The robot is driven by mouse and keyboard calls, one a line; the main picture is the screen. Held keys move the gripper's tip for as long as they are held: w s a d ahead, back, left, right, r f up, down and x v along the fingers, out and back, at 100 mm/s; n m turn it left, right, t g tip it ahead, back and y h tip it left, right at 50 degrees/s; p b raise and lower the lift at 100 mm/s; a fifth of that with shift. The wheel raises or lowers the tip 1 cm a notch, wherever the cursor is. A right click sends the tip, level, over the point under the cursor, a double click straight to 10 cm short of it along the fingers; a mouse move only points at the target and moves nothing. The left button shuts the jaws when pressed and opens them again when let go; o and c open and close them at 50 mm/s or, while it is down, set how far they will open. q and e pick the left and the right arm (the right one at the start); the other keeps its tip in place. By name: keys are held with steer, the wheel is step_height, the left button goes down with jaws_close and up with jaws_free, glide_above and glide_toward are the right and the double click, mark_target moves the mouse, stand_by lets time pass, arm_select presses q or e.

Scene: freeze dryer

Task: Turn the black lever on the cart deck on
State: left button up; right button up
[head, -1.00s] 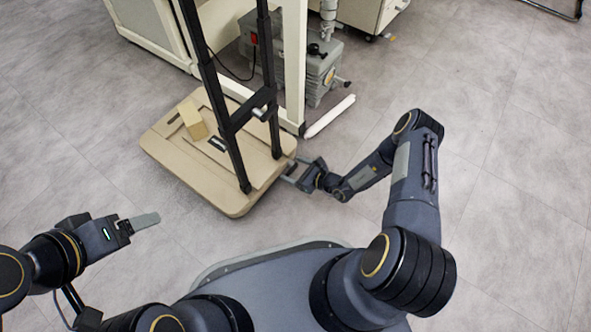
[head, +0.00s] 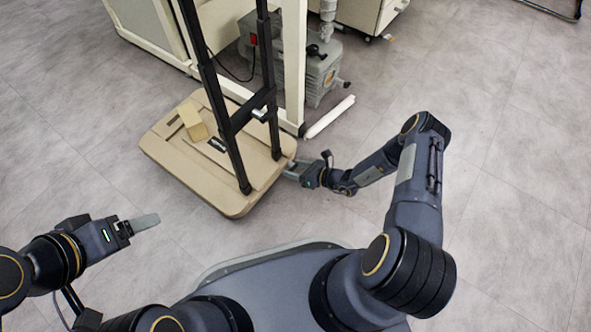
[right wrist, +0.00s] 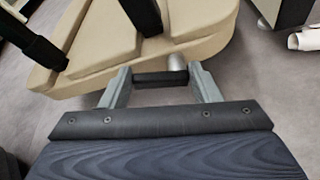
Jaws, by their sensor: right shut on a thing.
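The beige cart deck (head: 228,202) lies on the floor left of centre in the head view, and its rim (right wrist: 85,75) fills the upper left of the right wrist view. The black lever (right wrist: 160,78) is a short dark bar beside the deck's edge, next to a grey round stub. My right gripper (head: 293,171) is at the deck's right edge. In the right wrist view its two fingers are at the lever's two ends, shut on it. The lever is hidden in the head view. My left gripper (head: 145,222) is away from the cart, seen edge-on.
A black upright frame (head: 232,125) rises from the deck, with a tan block (head: 194,124) beside it. A grey pump (head: 322,70) stands behind, under a white bench. A white tube (head: 330,117) lies on the floor. The floor at right is clear.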

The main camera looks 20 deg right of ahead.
steer(key=shift+w+d+r+m+g+y, duration=0.15)
steer(key=shift+m+g+y, duration=0.1)
steer(key=shift+m+y, duration=0.25)
steer(key=shift+w+d+m+g+y, duration=0.15)
steer(key=shift+m+g+y, duration=0.15)
steer(key=shift+m, duration=0.4)
steer(key=m, duration=0.1)
steer(key=m+y, duration=0.1)
steer(key=shift+w+d+m+y, duration=0.15)
steer(key=shift+d+m+y, duration=0.15)
steer(key=m, duration=0.2)
steer(key=m+y, duration=0.1)
steer(key=shift+w+d, duration=0.25)
steer(key=shift+d, duration=0.05)
steer(key=shift+w+d+f+m+y, duration=0.15)
steer(key=shift+m+y, duration=0.25)
steer(key=shift+m, duration=0.35)
steer(key=shift+w+d+f+m+y, duration=0.1)
steer(key=shift+m+y, duration=0.3)
steer(key=shift+m, duration=0.35)
steer(key=shift+r, duration=0.1)
steer(key=o, duration=1)
steer(key=v, duration=0.7)
steer(key=shift+s+d+p, duration=0.25)
steer(key=shift+d+p, duration=0.05)
steer(key=shift+d, duration=0.05)
